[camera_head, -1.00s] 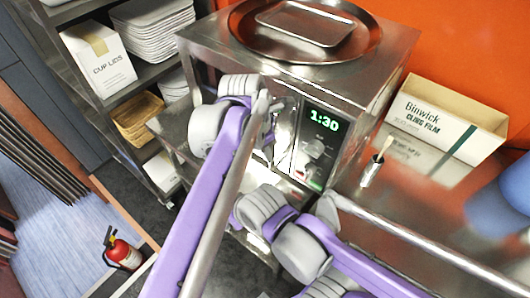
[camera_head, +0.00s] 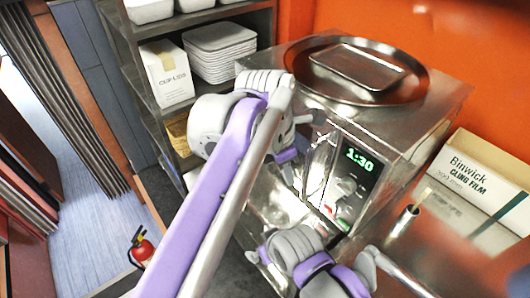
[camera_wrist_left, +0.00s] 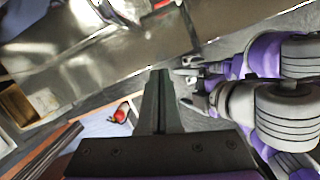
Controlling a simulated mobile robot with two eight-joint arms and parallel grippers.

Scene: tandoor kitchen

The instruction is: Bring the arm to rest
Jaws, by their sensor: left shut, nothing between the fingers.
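My left arm (camera_head: 225,165) rises from the bottom of the head view, bent at a grey and purple joint in front of the steel appliance. In the left wrist view my left gripper (camera_wrist_left: 160,75) shows its two dark fingers together, shut and empty. My right arm (camera_head: 305,262) is bent low in the head view, to the right of the left arm, and its joints also show close on the right of the left wrist view (camera_wrist_left: 285,105). I cannot make out the right gripper's jaws.
The steel appliance (camera_head: 440,105) with a 1:30 display carries a round tray (camera_head: 415,95). A cling film box (camera_head: 490,190) and a metal cup (camera_head: 403,222) stand to the right. A shelf with a cup lids box (camera_head: 168,75) is behind left. A fire extinguisher (camera_head: 141,246) stands on the floor.

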